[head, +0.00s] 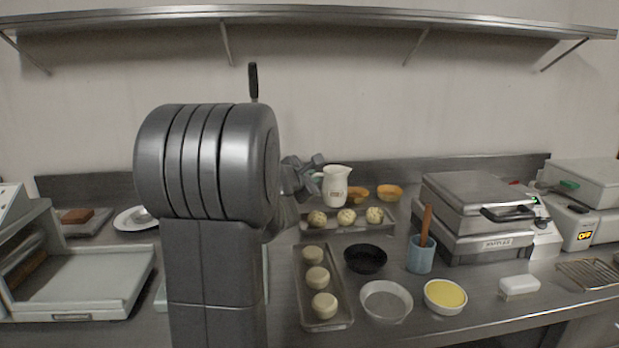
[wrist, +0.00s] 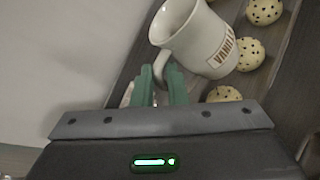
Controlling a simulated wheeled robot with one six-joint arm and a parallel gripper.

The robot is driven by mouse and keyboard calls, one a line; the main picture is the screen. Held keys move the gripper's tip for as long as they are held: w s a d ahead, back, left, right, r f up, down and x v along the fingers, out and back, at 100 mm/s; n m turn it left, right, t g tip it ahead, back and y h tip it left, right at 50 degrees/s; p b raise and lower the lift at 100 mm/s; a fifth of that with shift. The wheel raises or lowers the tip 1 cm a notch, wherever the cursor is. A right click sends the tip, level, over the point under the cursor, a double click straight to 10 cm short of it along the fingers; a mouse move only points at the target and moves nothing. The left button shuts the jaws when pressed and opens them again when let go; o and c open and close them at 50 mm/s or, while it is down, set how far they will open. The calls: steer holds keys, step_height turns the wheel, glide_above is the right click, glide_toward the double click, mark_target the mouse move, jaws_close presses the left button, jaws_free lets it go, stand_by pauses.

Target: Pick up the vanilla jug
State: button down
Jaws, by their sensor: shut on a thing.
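The vanilla jug (head: 336,187) is a cream-white jug with a small label, upright behind the tray of speckled dough balls. In the wrist view the jug (wrist: 205,42) shows large, with "VANILL" readable on its label and its handle toward my gripper. My gripper (head: 316,175) comes from the left at the jug's handle. In the wrist view its green fingers (wrist: 162,78) are shut on the handle. I cannot tell whether the jug's base touches the counter, as the tray and dough balls are close in front of it.
A tray (head: 347,226) of speckled dough balls lies just in front of the jug. Orange bowls (head: 389,192) stand behind to the right. A black bowl (head: 365,259), a blue crock (head: 420,259) and a waffle iron (head: 475,215) are nearer right. A shelf (head: 320,22) hangs above.

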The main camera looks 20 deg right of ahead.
steer(key=shift+s+a+b, duration=0.2)
steer(key=shift+s+a, duration=0.05)
steer(key=shift+s, duration=0.65)
steer(key=shift+s+a+b, duration=0.2)
steer(key=shift+s+b, duration=0.05)
steer(key=shift+s, duration=0.65)
steer(key=shift+s+a+b, duration=0.2)
steer(key=shift+s+a, duration=0.05)
steer(key=shift+s, duration=0.65)
